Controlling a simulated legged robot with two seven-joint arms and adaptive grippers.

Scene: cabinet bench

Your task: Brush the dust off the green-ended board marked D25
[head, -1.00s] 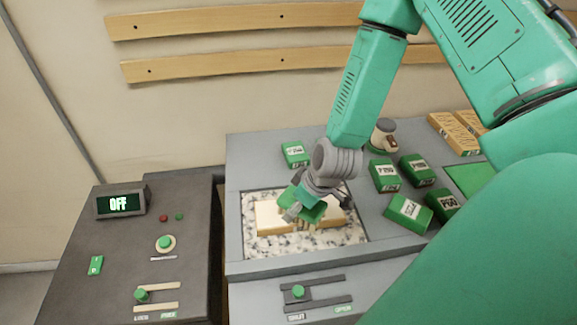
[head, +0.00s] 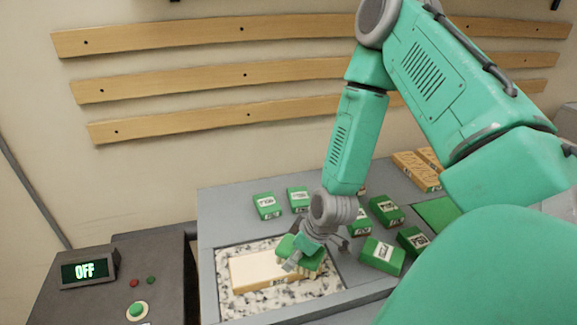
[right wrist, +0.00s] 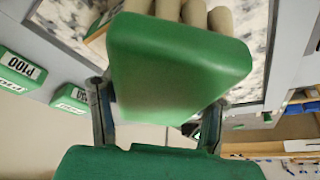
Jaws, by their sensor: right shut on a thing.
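A pale wooden board (head: 255,271) lies flat on a speckled white panel (head: 225,302) set in the grey bench. A small mark shows on its front edge but is too small to read, and its right end is partly hidden. My right gripper (head: 305,254) is over the board's right part, shut on a green brush (head: 288,245). The right wrist view shows the brush (right wrist: 180,65) large between the two fingers (right wrist: 155,118), with thick beige bristles (right wrist: 195,14) beyond it. I cannot tell whether the bristles touch the board. My left gripper is not in view.
Several green labelled blocks (head: 382,256) stand right of and behind the panel. Wooden pieces (head: 415,170) lie at the back right. A dark console (head: 90,268) reading OFF stands at the left. Wooden slats (head: 200,77) line the wall.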

